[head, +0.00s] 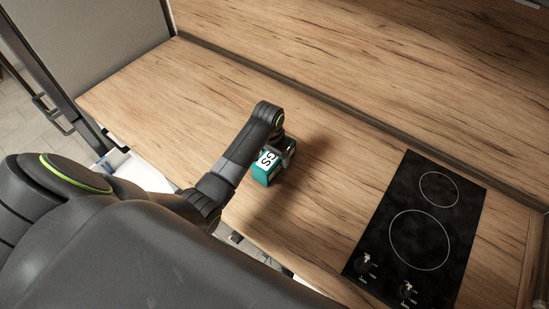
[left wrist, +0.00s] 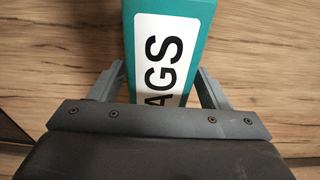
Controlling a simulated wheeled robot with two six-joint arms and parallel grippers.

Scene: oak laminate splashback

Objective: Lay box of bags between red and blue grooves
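The box of bags (head: 264,172) is teal with a white label in black letters. It is over the wooden worktop in the middle of the head view; I cannot tell whether it touches the surface. My left gripper (head: 286,149) is at its upper right side. In the left wrist view the box (left wrist: 204,18) fills the space between the two fingers of my left gripper (left wrist: 158,72), which press close on either side. The lettering on its label ends in "AGS". No red or blue groove can be made out. My right gripper is not in view.
The oak worktop (head: 170,95) is clear at the left and behind the box. A black hob (head: 398,225) with two rings and knobs lies at the right. The wooden splashback (head: 400,60) runs along the back, and a grey panel (head: 90,35) stands at the left end.

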